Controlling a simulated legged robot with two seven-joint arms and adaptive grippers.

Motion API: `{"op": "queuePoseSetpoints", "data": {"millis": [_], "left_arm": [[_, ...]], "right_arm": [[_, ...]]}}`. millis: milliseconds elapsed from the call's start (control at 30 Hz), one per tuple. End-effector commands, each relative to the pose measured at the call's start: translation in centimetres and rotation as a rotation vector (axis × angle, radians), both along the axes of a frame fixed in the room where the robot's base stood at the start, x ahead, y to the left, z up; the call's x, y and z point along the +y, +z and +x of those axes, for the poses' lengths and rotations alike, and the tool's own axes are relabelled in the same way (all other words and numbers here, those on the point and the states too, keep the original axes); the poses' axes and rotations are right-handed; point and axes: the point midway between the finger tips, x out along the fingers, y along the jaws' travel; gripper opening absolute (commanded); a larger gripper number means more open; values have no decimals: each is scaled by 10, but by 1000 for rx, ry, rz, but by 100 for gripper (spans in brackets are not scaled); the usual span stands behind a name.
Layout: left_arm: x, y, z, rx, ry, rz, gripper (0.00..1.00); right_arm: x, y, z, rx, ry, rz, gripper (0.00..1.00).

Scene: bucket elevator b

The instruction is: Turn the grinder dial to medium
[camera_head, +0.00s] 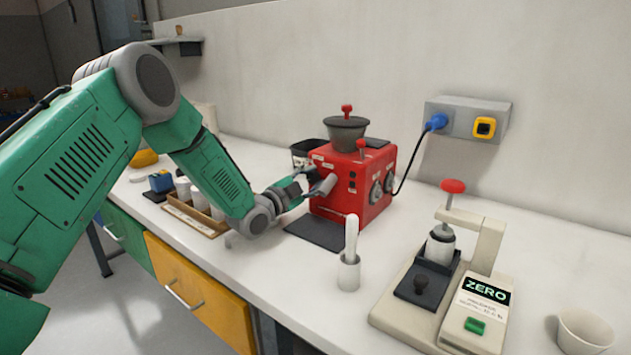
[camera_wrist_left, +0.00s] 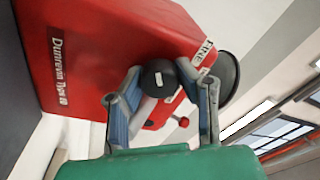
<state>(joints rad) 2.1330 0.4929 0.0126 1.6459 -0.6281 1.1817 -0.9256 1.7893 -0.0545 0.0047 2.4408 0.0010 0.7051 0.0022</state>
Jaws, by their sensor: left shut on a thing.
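The red grinder (camera_head: 352,185) stands on the white counter with a grey hopper on top. It fills much of the left wrist view (camera_wrist_left: 90,50), where the words "Dunrevon Type" show on its side. A round black dial (camera_wrist_left: 159,78) with a white mark sits beside a "FINE" label (camera_wrist_left: 202,52). My left gripper (camera_head: 308,183) is at the grinder's left face. In the left wrist view the gripper (camera_wrist_left: 160,76) has its two fingers on either side of the dial, shut on it. Other dial labels are not readable. My right gripper is not in view.
A dark mat (camera_head: 316,232) lies before the grinder, and a white cup with a brush (camera_head: 349,272) stands nearer. A press-like device marked "ZERO" (camera_head: 470,290) and a white bowl (camera_head: 585,332) are at right. A wooden tray (camera_head: 192,218) is left. A blue plug (camera_head: 436,122) is in the wall.

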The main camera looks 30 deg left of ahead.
Motion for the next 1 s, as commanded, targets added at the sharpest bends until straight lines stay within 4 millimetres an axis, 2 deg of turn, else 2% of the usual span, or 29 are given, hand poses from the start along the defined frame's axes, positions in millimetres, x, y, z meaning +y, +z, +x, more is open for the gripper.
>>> {"op": "queuePoseSetpoints", "data": {"millis": [33, 667, 700, 733, 1000], "left_arm": [[4, -8, -3, 18, 7, -13, 0], [3, -12, -4, 30, 5, -54, 0], [3, -12, -4, 30, 5, -54, 42], [2, -12, -4, 29, 5, -54, 49], [0, -7, -1, 19, 1, -54, 49]], "right_arm": [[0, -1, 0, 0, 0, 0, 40], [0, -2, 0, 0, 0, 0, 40], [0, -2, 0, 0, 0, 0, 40], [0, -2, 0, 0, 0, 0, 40], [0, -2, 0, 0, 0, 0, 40]]}}
